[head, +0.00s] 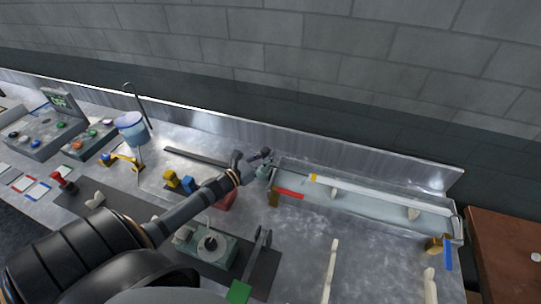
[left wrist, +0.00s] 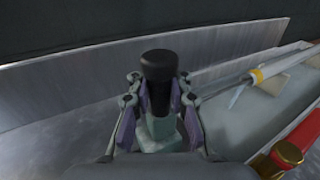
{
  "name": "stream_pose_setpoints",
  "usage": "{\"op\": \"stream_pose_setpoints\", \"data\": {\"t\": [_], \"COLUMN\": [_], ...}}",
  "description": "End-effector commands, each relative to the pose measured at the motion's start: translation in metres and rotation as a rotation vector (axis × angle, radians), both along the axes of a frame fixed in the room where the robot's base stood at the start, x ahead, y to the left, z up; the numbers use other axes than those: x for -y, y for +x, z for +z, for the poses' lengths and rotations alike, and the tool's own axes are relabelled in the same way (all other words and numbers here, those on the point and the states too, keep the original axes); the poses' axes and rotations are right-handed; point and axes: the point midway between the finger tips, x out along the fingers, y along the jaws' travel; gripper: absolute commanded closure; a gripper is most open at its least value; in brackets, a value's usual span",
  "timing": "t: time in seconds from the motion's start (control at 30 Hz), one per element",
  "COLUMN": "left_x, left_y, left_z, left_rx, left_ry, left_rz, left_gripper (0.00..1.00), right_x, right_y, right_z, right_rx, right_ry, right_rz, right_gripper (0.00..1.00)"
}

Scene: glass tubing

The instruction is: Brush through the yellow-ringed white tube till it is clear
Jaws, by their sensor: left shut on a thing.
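The white tube (head: 385,195) lies lengthwise in a long pale tray (head: 350,207), with its yellow ring (head: 313,177) at the end toward my left gripper. The ring also shows in the left wrist view (left wrist: 257,76). My left gripper (head: 264,158) is at the tray's left end, apart from the ring. In the left wrist view the gripper (left wrist: 160,105) is shut on a black upright handle (left wrist: 158,68) above a grey-green block (left wrist: 160,135). A thin rod (left wrist: 228,88) runs from beside the gripper toward the ringed end. The tube's inside and any bristles are hidden. My right gripper is out of view.
A red piece (head: 288,193) lies by the tray's near left side. A metal backsplash (head: 330,165) runs behind. A grey-green fixture (head: 207,244) stands in front, and a blue vessel (head: 130,122) stands left. The bench before the tray is partly clear.

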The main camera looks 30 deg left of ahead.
Motion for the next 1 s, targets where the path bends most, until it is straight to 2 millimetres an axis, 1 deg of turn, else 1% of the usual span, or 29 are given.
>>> {"op": "stream_pose_setpoints", "data": {"t": [0.03,0.07,0.1,0.3,0.53,0.67,0.77,1.0], "left_x": [-0.001,-0.001,-0.001,0.0,0.0,-0.001,-0.003,-0.01], "left_y": [-0.003,-0.003,-0.003,-0.002,-0.001,-0.005,-0.014,-0.047], "left_z": [-0.007,-0.008,-0.008,-0.005,-0.004,-0.003,-0.004,-0.004], "left_rx": [-0.013,-0.013,-0.014,-0.01,-0.007,-0.006,-0.007,-0.009], "left_ry": [-0.001,-0.001,-0.001,-0.002,-0.002,0.0,0.001,0.001], "left_rz": [0.003,0.003,0.003,0.002,0.002,0.0,-0.001,-0.003], "left_gripper": [1.0,1.0,0.84,0.58,0.58,0.58,0.58,0.58], "right_x": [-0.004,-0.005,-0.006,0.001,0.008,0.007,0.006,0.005], "right_y": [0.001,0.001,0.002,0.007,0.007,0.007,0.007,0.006], "right_z": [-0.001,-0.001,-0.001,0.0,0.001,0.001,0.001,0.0], "right_rx": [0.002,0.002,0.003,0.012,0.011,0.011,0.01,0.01], "right_ry": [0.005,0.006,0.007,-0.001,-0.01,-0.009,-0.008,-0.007], "right_rz": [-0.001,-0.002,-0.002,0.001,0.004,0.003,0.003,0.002], "right_gripper": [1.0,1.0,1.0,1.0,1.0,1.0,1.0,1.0]}}
